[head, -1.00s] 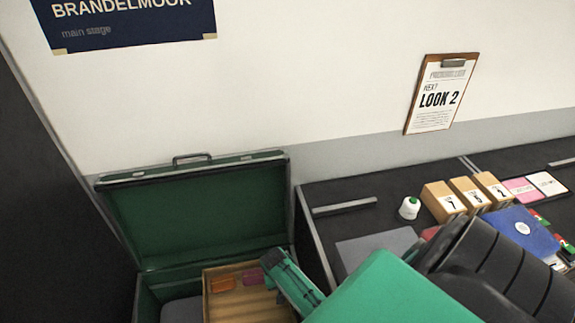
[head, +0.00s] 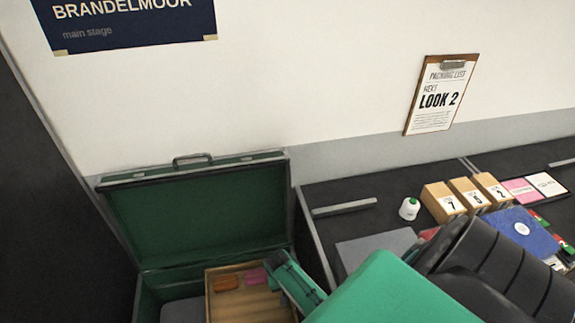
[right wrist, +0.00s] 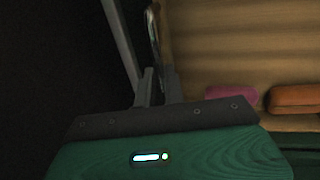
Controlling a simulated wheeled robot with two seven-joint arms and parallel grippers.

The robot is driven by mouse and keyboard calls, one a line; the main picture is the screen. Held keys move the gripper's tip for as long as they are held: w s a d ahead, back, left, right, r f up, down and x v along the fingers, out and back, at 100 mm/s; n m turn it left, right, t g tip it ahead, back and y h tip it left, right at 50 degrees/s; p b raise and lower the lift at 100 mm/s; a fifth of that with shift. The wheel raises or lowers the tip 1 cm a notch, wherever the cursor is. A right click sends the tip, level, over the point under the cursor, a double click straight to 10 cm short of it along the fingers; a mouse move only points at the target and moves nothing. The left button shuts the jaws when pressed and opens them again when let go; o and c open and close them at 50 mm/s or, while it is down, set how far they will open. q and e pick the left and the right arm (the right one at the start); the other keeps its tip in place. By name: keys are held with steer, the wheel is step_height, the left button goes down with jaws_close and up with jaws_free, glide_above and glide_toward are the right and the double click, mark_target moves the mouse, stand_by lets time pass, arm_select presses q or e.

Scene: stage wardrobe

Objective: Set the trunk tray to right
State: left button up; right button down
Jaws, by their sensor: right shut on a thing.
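The open green trunk (head: 205,220) stands at the lower left of the head view with its lid raised against the wall. The wooden trunk tray (head: 250,306) is at the right side of its opening, holding an orange item (head: 225,284) and a pink item (head: 255,277). In the right wrist view the tray's slatted floor (right wrist: 235,45) fills the right side. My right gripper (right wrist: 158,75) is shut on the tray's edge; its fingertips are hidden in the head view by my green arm. The tray's near end is cut off. My left gripper is out of view.
A dark table right of the trunk carries a grey mat (head: 372,247), a white spool (head: 409,208), several numbered boxes (head: 466,196) and a blue folder (head: 520,233). A clipboard (head: 440,95) and a dark sign (head: 125,25) hang on the wall behind.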

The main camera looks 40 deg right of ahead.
steer(key=s+d, duration=0.1)
steer(key=s+d+p, duration=0.1)
steer(key=d, duration=0.1)
steer(key=shift+d, duration=0.2)
steer(key=c, duration=1.5)
jaws_free()
steer(key=shift+w+r, duration=0.1)
steer(key=r, duration=0.4)
steer(key=a+r+b, duration=0.1)
steer(key=r, duration=0.4)
steer(key=w+a+r, duration=0.1)
steer(key=r, duration=0.3)
steer(key=shift+a+r, duration=0.15)
steer(key=shift+r, duration=0.05)
steer(key=shift+f, duration=0.1)
